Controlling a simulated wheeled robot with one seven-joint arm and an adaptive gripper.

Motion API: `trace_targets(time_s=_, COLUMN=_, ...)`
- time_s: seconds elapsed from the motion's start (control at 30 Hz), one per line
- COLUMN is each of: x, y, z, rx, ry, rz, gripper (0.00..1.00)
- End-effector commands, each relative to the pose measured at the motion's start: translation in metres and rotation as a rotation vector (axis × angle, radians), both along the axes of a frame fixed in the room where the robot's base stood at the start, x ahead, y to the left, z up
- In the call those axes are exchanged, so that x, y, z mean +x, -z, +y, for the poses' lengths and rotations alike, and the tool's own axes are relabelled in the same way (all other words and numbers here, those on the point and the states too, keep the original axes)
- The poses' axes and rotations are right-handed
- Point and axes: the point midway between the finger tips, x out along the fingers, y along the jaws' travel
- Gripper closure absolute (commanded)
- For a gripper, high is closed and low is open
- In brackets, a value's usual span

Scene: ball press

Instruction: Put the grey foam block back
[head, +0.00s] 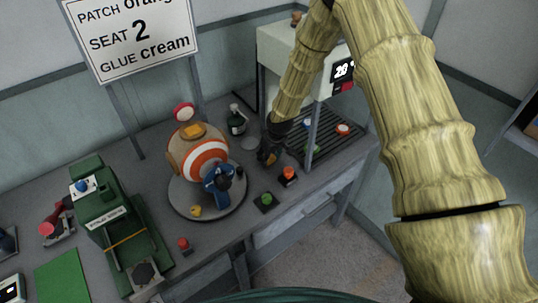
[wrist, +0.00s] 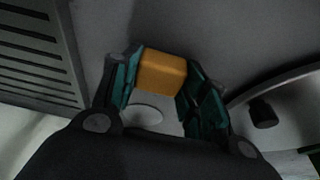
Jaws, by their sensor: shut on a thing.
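My gripper (head: 268,156) is low over the grey table, between the ball's turntable and the slatted rack. In the wrist view my gripper (wrist: 158,85) has its teal fingers on both sides of an orange-yellow block (wrist: 161,72) and is shut on it. The block looks orange, not grey, and I cannot tell if it touches the table. No block that is clearly grey foam shows in either view. A pale round disc (wrist: 143,114) lies just below the block in the wrist view; it also shows in the head view (head: 249,143).
An orange-and-white ball (head: 206,160) with a blue clamp (head: 217,183) sits on a round turntable (head: 180,203). A dark bottle (head: 236,121) stands behind the disc. Red (head: 288,173) and green (head: 266,199) buttons are nearby. A slatted rack (head: 325,147) is right, a green press (head: 118,220) left.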

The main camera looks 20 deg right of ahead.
Motion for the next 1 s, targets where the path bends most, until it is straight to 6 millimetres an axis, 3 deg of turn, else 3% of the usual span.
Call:
trace_targets(time_s=0.37, x=0.0002, y=0.0041, z=0.0002, rx=0.0, ry=0.0, rz=0.0, gripper=0.75)
trace_targets(time_s=0.4, x=0.0002, y=0.0041, z=0.0002, rx=0.0, ry=0.0, rz=0.0, gripper=0.54)
trace_targets(time_s=0.5, x=0.0002, y=0.0034, z=0.0002, rx=0.0, ry=0.0, rz=0.0, gripper=0.36)
trace_targets(time_s=0.53, x=0.0002, y=0.0034, z=0.0002, rx=0.0, ry=0.0, rz=0.0, gripper=0.35)
trace_targets(time_s=1.0, x=-0.0009, y=-0.0031, z=-0.0003, rx=0.0, ry=0.0, rz=-0.001, gripper=0.35)
